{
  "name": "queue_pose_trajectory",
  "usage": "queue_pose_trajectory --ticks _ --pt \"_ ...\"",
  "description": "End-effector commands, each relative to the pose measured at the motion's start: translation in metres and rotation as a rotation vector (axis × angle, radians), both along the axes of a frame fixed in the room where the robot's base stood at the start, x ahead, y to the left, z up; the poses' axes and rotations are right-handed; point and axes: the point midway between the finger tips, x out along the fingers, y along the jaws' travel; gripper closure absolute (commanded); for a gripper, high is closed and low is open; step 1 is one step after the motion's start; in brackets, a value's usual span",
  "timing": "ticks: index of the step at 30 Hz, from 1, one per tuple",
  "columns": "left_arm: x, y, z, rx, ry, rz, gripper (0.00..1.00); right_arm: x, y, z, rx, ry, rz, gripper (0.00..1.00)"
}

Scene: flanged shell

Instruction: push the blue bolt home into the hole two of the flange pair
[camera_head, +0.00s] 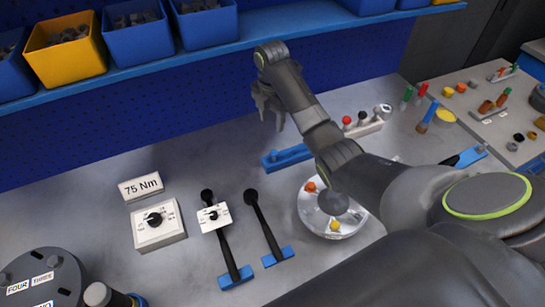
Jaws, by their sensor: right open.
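The dark round flange (42,282) is cut off at the lower left corner, with white labels reading FOUR and THREE and a third one partly cut off. Its hole two is not clearly visible. I cannot make out the blue bolt for sure; a small blue patch (138,300) shows at the bottom edge beside the flange, too cropped to name. My right gripper (268,110) is open and empty above the back of the bench, far from the flange. My left gripper is not in view.
Two black-handled tools with blue ends (233,277) lie mid-bench, beside a dial box (158,224) and a 75 Nm sign (141,187). A round dish (315,211) with orange and yellow pieces sits under my right arm. A blue block (290,155) stands behind. Bins line the shelf (255,24).

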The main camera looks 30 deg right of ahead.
Motion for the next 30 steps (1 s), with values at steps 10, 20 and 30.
queue_pose_trajectory --ticks 10,20,30 --pt "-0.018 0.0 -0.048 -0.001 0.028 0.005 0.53 0.0 -0.001 -0.046 -0.001 0.0 -0.001 0.53" --pt "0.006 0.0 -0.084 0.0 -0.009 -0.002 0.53 0.0 -0.001 -0.084 -0.001 0.0 -0.001 0.53" --pt "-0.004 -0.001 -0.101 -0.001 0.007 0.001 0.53 0.0 -0.002 -0.111 -0.001 0.002 -0.001 0.53"
